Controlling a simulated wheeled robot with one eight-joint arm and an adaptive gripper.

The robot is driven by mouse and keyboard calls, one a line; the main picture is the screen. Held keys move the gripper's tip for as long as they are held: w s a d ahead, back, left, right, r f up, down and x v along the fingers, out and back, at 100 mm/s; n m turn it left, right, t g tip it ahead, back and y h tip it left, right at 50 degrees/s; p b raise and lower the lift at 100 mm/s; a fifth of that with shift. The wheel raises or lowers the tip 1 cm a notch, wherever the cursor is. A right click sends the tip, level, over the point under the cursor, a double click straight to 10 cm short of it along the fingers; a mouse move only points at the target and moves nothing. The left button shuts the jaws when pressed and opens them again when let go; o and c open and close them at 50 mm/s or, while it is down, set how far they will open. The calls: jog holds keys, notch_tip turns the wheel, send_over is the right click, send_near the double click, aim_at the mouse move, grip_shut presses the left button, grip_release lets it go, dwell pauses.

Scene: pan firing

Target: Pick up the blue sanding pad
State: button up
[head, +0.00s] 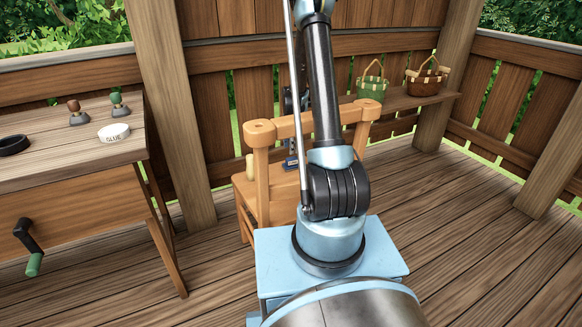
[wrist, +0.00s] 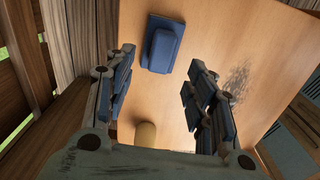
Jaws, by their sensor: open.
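The blue sanding pad (wrist: 163,43) lies on the wooden chair seat (wrist: 235,40), with a raised grip on a flat base. My gripper (wrist: 160,88) is open and empty above the seat. In the wrist view its two fingers stand apart, and the pad is beyond their tips, towards the top of the picture. The fingers are apart from the pad.
A pale yellow rounded thing (wrist: 146,133) stands on the seat near the gripper, also in the head view (head: 250,166). The chair back (head: 310,124) rises beside my arm. A workbench (head: 60,160) stands left; a shelf with baskets (head: 371,86) is behind. Floor at right is clear.

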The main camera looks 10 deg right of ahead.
aim_at(292, 158)
jog(key=shift+s+d+f, duration=0.1)
jog(key=shift+d+f, duration=0.05)
jog(key=shift+f, duration=3.9)
jog(key=c, duration=1.2)
